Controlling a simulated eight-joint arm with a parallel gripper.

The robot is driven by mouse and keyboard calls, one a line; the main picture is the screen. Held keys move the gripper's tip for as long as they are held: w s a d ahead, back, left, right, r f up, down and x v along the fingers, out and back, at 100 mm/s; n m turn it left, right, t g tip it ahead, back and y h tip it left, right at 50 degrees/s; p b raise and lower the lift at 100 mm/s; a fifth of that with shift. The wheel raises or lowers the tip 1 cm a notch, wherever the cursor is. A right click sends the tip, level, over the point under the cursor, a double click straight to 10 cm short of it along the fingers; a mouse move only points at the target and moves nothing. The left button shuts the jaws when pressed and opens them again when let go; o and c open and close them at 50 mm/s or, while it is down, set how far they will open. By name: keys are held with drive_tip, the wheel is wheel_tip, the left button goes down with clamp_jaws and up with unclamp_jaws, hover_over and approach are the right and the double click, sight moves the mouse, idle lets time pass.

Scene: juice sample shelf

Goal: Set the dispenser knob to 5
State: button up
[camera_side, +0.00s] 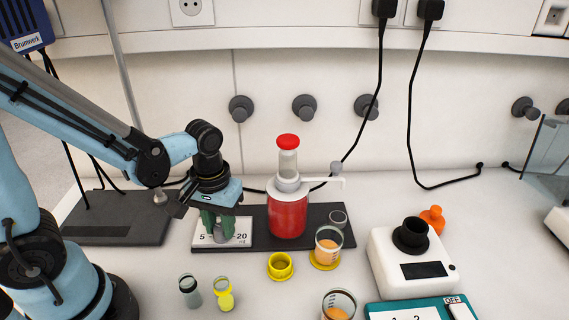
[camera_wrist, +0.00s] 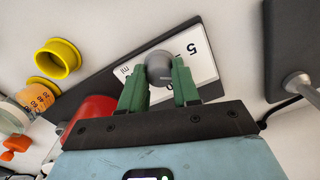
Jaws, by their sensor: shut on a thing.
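The dispenser (camera_side: 287,210) is a red bottle with a white head, a clear cylinder, a red cap and a spout to the right, standing on a dark base plate (camera_side: 262,240). A white scale card (camera_side: 240,236) left of it reads 5 and 20; the marks between are covered. My gripper (camera_wrist: 159,82) points down over the card, its green fingers shut on the grey round knob (camera_wrist: 159,66). In the side view the fingers largely hide the knob. I cannot tell which number the knob points to.
Two small vials (camera_side: 224,294) stand in front. Wall pegs (camera_side: 304,107) are behind.

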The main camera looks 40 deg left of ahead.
sight(220, 227)
drive_tip(key=n, duration=0.6)
idle(0.7)
drive_tip(key=o, duration=1.1)
drive_tip(key=shift+c, duration=0.2)
drive_tip(key=shift+r, duration=0.15)
wheel_tip(220, 227, up, 12)
